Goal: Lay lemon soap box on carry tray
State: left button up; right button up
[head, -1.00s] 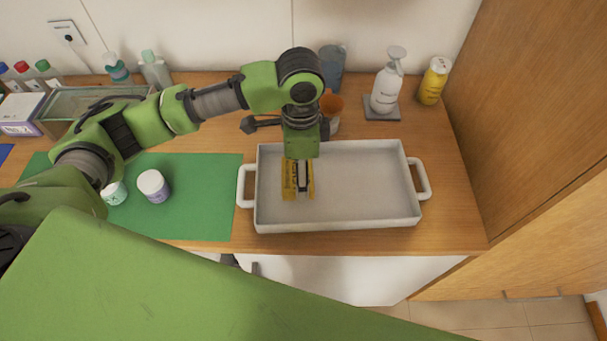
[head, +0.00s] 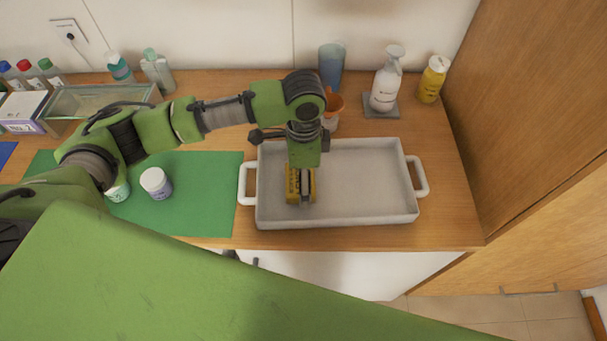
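The lemon soap box (head: 291,184) is yellow with dark lettering and shows on both sides of my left gripper's finger. My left gripper (head: 306,196) points straight down over the left part of the carry tray and appears shut on the box. The finger hides the middle of the box. The carry tray (head: 370,190) is a white rectangular tray with a handle at each end. The box is inside the tray's outline, near its left wall; I cannot tell if it touches the floor of the tray. My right gripper is not in view.
A green mat (head: 200,195) with a white jar (head: 155,184) lies left of the tray. The tray's right side is empty.

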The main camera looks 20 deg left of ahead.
pick_arm(q)
notch_tip(320, 180, up, 12)
jog(key=b, duration=0.2)
jog(key=shift+r, duration=0.15)
dwell(0.7)
